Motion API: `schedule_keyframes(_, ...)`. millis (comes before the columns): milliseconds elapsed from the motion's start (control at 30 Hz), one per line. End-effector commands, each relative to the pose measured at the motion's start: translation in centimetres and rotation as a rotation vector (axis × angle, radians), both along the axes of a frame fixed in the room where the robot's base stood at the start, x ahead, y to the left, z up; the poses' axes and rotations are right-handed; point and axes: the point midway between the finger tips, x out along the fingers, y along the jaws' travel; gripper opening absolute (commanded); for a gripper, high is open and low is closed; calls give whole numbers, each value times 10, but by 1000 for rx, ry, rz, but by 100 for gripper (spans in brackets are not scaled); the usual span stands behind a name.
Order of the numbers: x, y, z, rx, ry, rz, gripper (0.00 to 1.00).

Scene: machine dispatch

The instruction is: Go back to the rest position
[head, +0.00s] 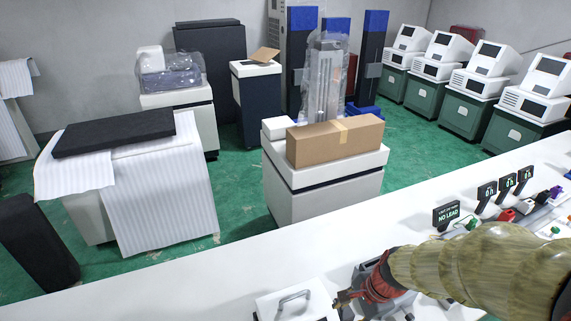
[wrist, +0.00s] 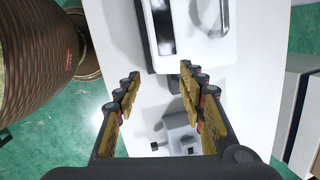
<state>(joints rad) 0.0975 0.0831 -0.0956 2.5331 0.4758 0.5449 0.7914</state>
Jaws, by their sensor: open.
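My gripper (wrist: 160,72) is open in the wrist view, its two yellow-padded fingers apart with nothing between them. It hangs over a white bench top. In the head view my arm, in a tan ribbed sleeve, reaches in from the right, and my gripper (head: 347,299) is at the lower middle, partly cut off and hard to make out. A white machine with a metal handle (head: 293,299) stands just left of it on the bench; its handle also shows at the top of the wrist view (wrist: 220,18).
The white bench (head: 225,275) runs along the front. A grey device (wrist: 180,134) lies under my gripper. A "NO LEAD" sign (head: 447,215) and several small displays stand at the right. Beyond are a cardboard box (head: 335,139) on a cabinet and green floor.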

Motion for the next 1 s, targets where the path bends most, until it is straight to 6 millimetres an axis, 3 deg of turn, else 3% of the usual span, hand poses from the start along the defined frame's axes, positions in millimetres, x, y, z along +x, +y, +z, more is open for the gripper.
schedule_keyframes(200, -31, -3, 35, -123, -106, 563, 40)
schedule_keyframes(500, -69, -20, 75, -314, -204, 1054, 40)
schedule_keyframes(700, -87, -31, 99, -445, -265, 1184, 40)
schedule_keyframes(1000, -100, -31, 127, -579, -404, 1185, 40)
